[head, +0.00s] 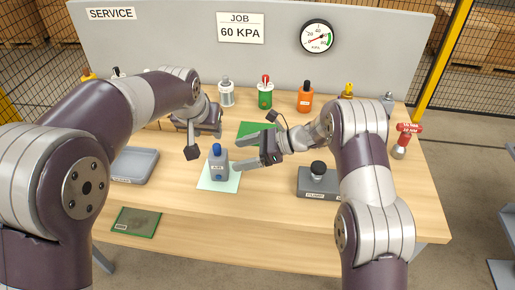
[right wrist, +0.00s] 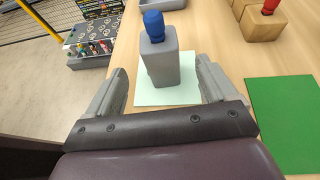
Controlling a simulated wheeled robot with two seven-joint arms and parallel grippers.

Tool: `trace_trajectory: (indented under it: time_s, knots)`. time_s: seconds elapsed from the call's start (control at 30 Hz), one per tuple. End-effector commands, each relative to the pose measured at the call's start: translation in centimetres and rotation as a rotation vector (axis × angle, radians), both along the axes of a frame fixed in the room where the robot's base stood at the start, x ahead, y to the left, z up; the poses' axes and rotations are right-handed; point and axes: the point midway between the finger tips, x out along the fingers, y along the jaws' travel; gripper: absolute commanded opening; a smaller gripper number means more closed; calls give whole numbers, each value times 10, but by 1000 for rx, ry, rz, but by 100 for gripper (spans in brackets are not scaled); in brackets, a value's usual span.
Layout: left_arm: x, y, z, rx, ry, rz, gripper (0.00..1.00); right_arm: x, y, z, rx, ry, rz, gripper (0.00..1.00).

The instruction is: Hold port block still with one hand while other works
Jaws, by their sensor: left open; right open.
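A grey upright block with a blue top (head: 218,165) stands on a pale mat (head: 233,186) near the table's middle. Its small label is unreadable; I cannot tell if it is the port block. My right gripper (head: 240,152) is open just right of it, fingers pointing at it. In the right wrist view the block (right wrist: 165,68) stands ahead between the open fingers, with no visible contact. My left gripper (head: 193,122) is open above the table, behind and left of the block; its fingers are partly hidden. A low dark block with a black knob (head: 318,184) sits to the right.
A grey tray (head: 135,165) lies left and a framed green plate (head: 137,222) front left. A green mat (head: 255,129) lies behind my right gripper. Several bottles, including an orange one (head: 305,100), line the back. A red-headed tool (head: 405,138) stands right. The front middle is clear.

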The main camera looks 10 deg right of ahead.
Motion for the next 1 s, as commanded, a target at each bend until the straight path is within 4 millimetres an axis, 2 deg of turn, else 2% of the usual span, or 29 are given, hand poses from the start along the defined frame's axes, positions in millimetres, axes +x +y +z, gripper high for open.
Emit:
trace_trajectory:
  time_s: [0.1, 0.3, 0.47, 0.7, 0.77, 0.8, 0.9, 1.0]
  knots:
    - [0, 0, 0, 0, 0, 0, 43, 5, 28, -12, -1, 2, 2, 85]
    - [0, 0, 0, 0, 0, 0, 43, 13, 61, -26, 0, 2, 0, 85]
    - [0, 0, 0, 0, 0, 0, 43, 16, 71, -30, -1, 2, -3, 85]
    - [0, 0, 0, 0, 0, 0, 43, 16, 72, -31, 0, 3, -3, 85]
    - [0, 0, 0, 0, 0, 0, 43, 16, 72, -30, 0, 3, -3, 69]
    - [0, 0, 0, 0, 0, 0, 43, 16, 72, -30, 0, 3, -3, 56]
    - [0, 0, 0, 0, 0, 0, 43, 16, 72, -30, 0, 3, -4, 25]
    - [0, 0, 0, 0, 0, 0, 43, 16, 72, -30, 0, 3, -4, 25]
